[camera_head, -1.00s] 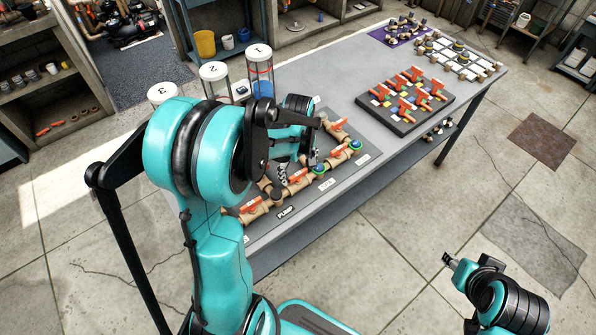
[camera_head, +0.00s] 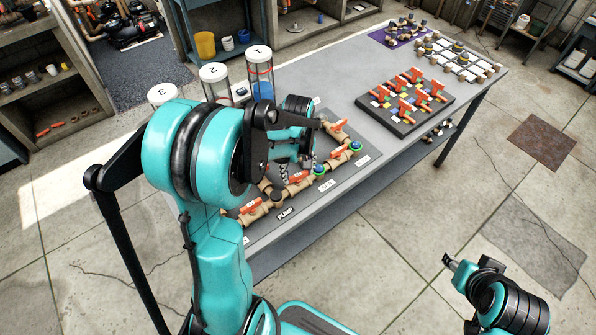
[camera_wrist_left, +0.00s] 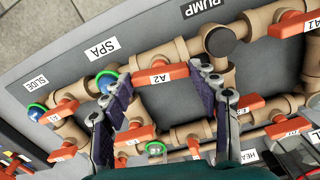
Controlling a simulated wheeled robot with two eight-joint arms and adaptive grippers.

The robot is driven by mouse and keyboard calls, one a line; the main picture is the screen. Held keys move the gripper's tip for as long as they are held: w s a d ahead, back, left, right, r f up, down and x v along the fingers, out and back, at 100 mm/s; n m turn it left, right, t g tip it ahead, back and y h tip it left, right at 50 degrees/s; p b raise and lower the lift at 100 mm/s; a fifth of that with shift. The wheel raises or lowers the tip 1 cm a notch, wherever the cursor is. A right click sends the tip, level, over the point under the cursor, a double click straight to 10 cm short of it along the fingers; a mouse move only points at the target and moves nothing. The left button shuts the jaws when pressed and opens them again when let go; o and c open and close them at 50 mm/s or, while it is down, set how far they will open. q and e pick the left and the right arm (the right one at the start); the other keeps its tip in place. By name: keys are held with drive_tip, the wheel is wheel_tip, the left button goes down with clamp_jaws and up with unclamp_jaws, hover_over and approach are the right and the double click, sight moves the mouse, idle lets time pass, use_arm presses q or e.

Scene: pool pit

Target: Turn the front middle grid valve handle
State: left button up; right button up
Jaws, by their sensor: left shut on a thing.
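The front middle grid valve handle (camera_head: 298,180) is orange and sits on a tan pipe in the row nearest the table's front edge. In the left wrist view it is the handle marked A2 (camera_wrist_left: 160,75). It lies crosswise between the two finger pads of my left gripper (camera_wrist_left: 163,82), one pad near each end. In the head view my left gripper (camera_head: 297,163) is at this handle, and my arm hides part of the grid. My right gripper (camera_head: 450,260) is small, away from the table at lower right, and its jaw gap is unclear.
Other orange handles flank it, one marked A1 (camera_wrist_left: 294,23) and one at the far end (camera_head: 340,152). A panel of red-handled valves (camera_head: 405,105) stands farther along the grey table. Clear numbered cylinders (camera_head: 260,72) stand behind the grid.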

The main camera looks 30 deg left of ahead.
use_arm(q)
drive_tip(key=m, duration=0.4)
drive_tip(key=shift+m, duration=0.3)
drive_tip(key=m, duration=0.3)
drive_tip(key=shift+m, duration=0.3)
drive_tip(key=m, duration=0.4)
drive_tip(key=shift+m+b, duration=0.3)
drive_tip(key=shift+m, duration=1.8)
drive_tip(key=o, duration=1.2)
drive_tip(key=shift+c, duration=0.2)
